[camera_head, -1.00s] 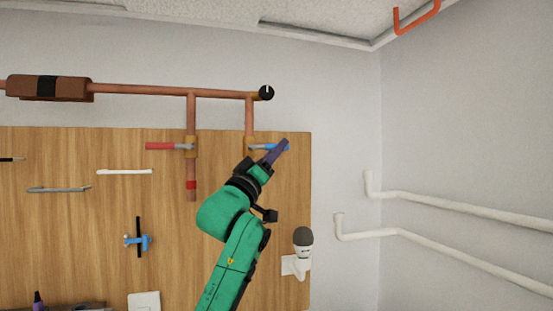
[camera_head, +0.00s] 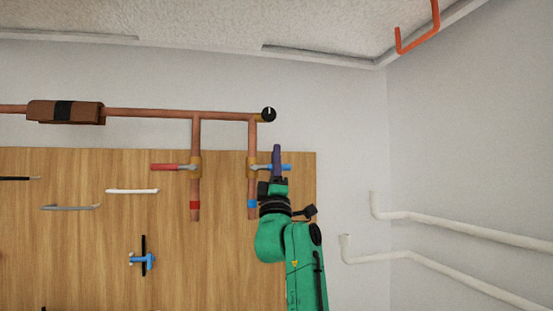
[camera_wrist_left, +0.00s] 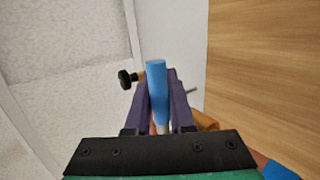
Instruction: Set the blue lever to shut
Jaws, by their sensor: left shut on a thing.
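The blue lever (camera_head: 286,167) sits on a brass valve (camera_head: 252,167) on the right copper drop pipe, which carries a blue band (camera_head: 252,204). The lever points right, about level, across the vertical pipe. My left gripper (camera_head: 277,158) comes up from below and is shut on the lever's handle. In the left wrist view the blue handle (camera_wrist_left: 158,88) stands between the two purple fingers (camera_wrist_left: 160,105). The fingers hide part of the lever in the head view. My right gripper is not in view.
A red lever (camera_head: 165,167) points left on the neighbouring pipe. A black gauge or knob (camera_head: 268,114) is at the pipe's end above. Tools hang on the wooden board (camera_head: 200,265) to the left. White pipes (camera_head: 460,226) run along the right wall.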

